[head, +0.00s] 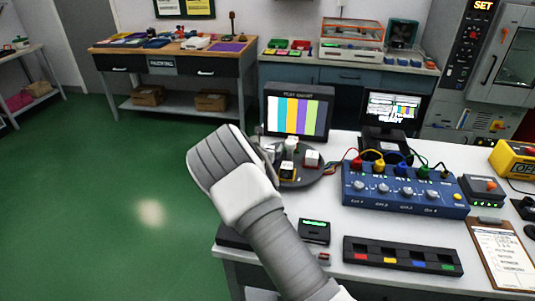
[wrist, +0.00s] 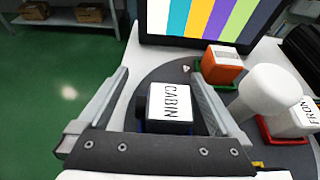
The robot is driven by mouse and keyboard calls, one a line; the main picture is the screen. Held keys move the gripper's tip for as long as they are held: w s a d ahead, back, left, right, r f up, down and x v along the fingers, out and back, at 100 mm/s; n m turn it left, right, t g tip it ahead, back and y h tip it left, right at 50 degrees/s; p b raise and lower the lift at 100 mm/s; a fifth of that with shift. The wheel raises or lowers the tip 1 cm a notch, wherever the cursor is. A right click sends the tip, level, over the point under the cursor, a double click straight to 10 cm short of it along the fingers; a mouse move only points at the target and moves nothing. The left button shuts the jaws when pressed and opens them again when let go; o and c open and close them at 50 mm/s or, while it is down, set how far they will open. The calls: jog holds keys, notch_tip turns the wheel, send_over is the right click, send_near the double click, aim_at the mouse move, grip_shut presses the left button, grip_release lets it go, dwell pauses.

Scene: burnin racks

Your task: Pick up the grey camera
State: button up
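A small camera block (wrist: 170,103) with a white top label reading CABIN sits on the dark round turntable (wrist: 153,75) in the wrist view. Its sides look grey, with a blue edge at its base, so it seems to be the grey camera. My gripper (wrist: 158,77) is open, with one finger on each side of this block and gaps visible. The fingers do not appear to touch it. In the head view my white arm hides part of the turntable (head: 322,172) and most of my gripper.
A colour-bar monitor (head: 298,112) stands behind; a blue box with cables (head: 405,191) is right.

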jog(key=c, duration=1.3)
